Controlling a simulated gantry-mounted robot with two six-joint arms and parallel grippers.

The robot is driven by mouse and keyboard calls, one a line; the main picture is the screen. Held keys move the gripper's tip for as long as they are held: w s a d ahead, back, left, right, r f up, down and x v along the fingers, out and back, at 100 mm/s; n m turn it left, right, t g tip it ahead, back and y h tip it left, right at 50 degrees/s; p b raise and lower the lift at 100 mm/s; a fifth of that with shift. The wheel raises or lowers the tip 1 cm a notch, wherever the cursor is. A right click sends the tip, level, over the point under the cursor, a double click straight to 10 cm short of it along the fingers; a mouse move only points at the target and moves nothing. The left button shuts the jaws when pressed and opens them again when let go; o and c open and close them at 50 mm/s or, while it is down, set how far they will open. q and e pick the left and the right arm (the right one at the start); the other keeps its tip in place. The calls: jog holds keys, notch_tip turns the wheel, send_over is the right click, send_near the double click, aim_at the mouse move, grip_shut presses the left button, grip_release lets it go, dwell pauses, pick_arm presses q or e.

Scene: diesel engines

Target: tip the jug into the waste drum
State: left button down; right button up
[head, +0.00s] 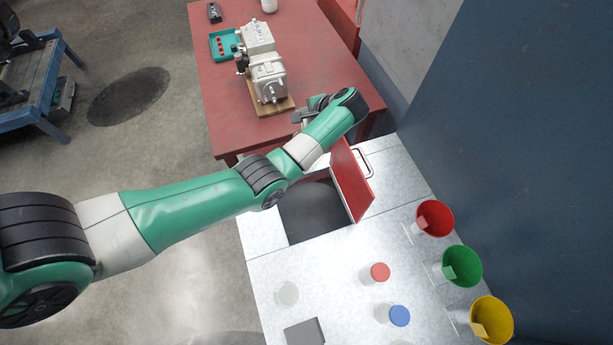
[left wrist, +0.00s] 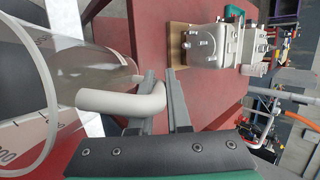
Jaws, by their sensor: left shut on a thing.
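The jug (left wrist: 75,85) is a clear vessel with a pale handle (left wrist: 110,100), at the left of the left wrist view. Graduation marks and numbers show on it. My left gripper (left wrist: 163,85) is shut on the handle. In the head view my left gripper (head: 303,116) is over the near right part of the red table, and my wrist hides the jug. I cannot tell the jug's tilt or contents. I cannot pick out the waste drum for certain; a dark opening (head: 312,215) with a raised red lid (head: 352,182) lies in the pale bench. My right gripper is out of view.
The red table (head: 222,110) holds a grey engine (head: 268,75) on a wooden board and a teal tray (head: 222,46). Red (head: 436,218), green (head: 463,266) and yellow (head: 492,320) bins line the bench's right edge. Small lidded jars (head: 379,273) stand nearby. A blue wall rises at right.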

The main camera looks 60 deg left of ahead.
pick_arm(q)
jog(key=shift+d+r, duration=0.15)
jog(key=shift+r, duration=0.15)
jog(key=shift+r+y, duration=0.2)
jog(key=shift+y, duration=0.2)
jog(key=shift+s+d+r+n+t+y, duration=0.1)
jog(key=shift+d+r+n+t+y, duration=0.1)
jog(key=shift+r+y, duration=0.25)
jog(key=shift+d+r+n+t+y, duration=0.1)
jog(key=shift+r+t+y, duration=0.15)
jog(key=shift+r, duration=0.25)
jog(key=shift+f+b, duration=0.25)
jog(key=shift+b, duration=0.25)
jog(key=b, duration=0.1)
jog(key=d+y+b, duration=0.1)
jog(key=b, duration=0.1)
jog(key=shift+s+f+y, duration=0.2)
jog(key=shift+f+y, duration=0.1)
jog(key=shift+d+r+n+b, duration=0.1)
jog(key=shift+r+n+b, duration=0.15)
jog(key=shift+b, duration=0.25)
jog(key=shift+s+d+y+b, duration=0.15)
jog(key=shift+d+y+b, duration=0.1)
jog(key=shift+y+b, duration=0.35)
jog(key=shift+s+d+r+n+b, duration=0.15)
jog(key=shift+d+n+b, duration=0.1)
jog(key=shift+b, duration=0.6)
